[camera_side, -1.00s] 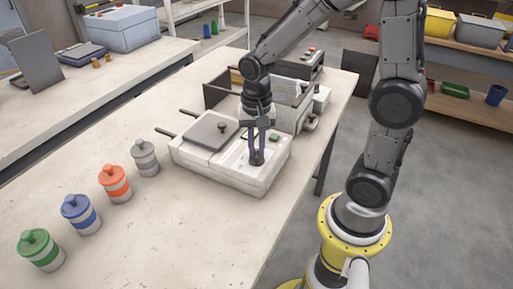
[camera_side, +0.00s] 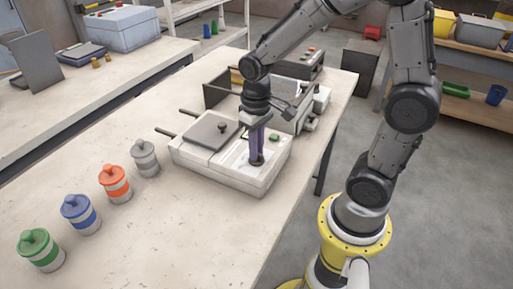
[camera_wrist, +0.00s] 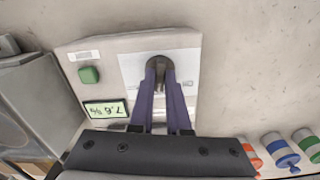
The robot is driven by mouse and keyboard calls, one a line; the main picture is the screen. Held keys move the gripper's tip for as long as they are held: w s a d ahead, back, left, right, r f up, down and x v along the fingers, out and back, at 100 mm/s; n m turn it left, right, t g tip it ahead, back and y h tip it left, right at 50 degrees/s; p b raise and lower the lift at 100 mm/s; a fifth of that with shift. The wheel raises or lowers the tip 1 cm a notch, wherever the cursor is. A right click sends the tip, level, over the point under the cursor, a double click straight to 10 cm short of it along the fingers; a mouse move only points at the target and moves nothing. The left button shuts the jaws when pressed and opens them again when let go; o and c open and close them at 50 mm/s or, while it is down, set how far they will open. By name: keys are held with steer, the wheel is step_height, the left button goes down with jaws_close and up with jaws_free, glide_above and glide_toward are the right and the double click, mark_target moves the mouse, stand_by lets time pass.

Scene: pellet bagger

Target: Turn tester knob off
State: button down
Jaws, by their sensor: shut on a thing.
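The tester (camera_side: 215,170) is a pale box on the bench with a grey lid and dark handles at its left. In the side view my gripper (camera_side: 256,158) points down at the right part of its top. Its purple fingers are shut on the dark knob (camera_wrist: 158,64), which sits on a white plate (camera_wrist: 130,72) in the wrist view. The fingers hide part of the knob, and I cannot read its setting. A green button (camera_wrist: 89,75) and a lit display (camera_wrist: 106,109) are beside the plate.
Canisters with grey (camera_side: 145,158), orange (camera_side: 115,184), blue (camera_side: 80,214) and green (camera_side: 40,250) lids stand on the bench left of the tester. A dark open-topped bin (camera_side: 222,90) is behind it. The bench front is clear.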

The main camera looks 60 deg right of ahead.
steer(key=n, duration=1.3)
steer(key=shift+r+n, duration=0.1)
steer(key=shift+n, duration=0.3)
stand_by(0.4)
steer(key=c, duration=0.9)
jaws_free()
step_height(320, 180, up, 14)
steer(key=shift+f, duration=0.15)
